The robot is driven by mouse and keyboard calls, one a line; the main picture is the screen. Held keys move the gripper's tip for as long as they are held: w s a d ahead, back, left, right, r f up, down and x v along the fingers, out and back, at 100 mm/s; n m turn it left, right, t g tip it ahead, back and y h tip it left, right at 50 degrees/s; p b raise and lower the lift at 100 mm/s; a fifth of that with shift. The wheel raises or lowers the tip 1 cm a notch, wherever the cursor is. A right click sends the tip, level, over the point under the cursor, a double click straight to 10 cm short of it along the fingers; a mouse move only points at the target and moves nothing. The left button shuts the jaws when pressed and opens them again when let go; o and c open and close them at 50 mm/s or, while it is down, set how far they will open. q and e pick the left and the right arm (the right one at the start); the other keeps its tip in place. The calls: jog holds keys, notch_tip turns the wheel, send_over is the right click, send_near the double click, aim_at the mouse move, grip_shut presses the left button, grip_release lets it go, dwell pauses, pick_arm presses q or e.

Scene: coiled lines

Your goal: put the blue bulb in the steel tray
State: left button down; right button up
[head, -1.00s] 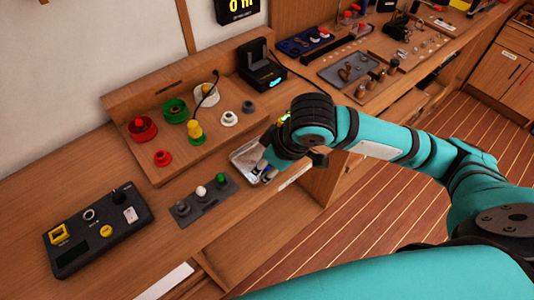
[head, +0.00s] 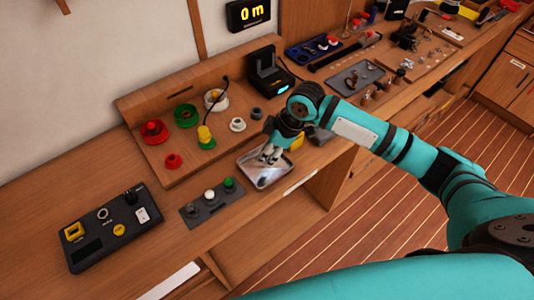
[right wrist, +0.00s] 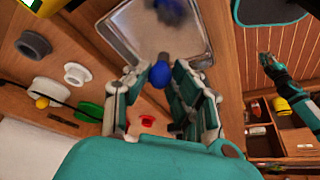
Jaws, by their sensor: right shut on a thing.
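My right gripper (head: 268,156) is over the steel tray (head: 278,182) at the bench's front edge. In the right wrist view its fingers (right wrist: 160,84) are shut on the blue bulb (right wrist: 160,74), a small round blue piece. The steel tray (right wrist: 125,35) lies beyond the bulb there, and a blurred blue patch shows on its shiny floor, perhaps a reflection. The bulb is hard to make out in the head view. What seems to be my left gripper (right wrist: 266,62) shows small over the floor in the right wrist view; its jaws are too small to judge.
A dark strip (head: 212,204) with white and green caps lies left of the tray. Behind stands a wooden stand with red, green and white rings. A black control box (head: 115,228) sits at the left. A black device (head: 268,75) stands behind the gripper.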

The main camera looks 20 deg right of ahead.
jog(key=shift+w+d, duration=0.1)
jog(key=shift+w, duration=0.25)
jog(key=shift+f, duration=0.3)
notch_tip(320, 180, down, 2)
jog(key=shift+f+p, duration=0.15)
jog(key=shift+p, duration=0.55)
jog(key=shift+f, duration=0.35)
jog(key=shift+f, duration=0.15)
jog(key=o, duration=0.8)
jog(key=b+v, duration=0.2)
jog(key=v, duration=1)
jog(key=shift+r, duration=0.2)
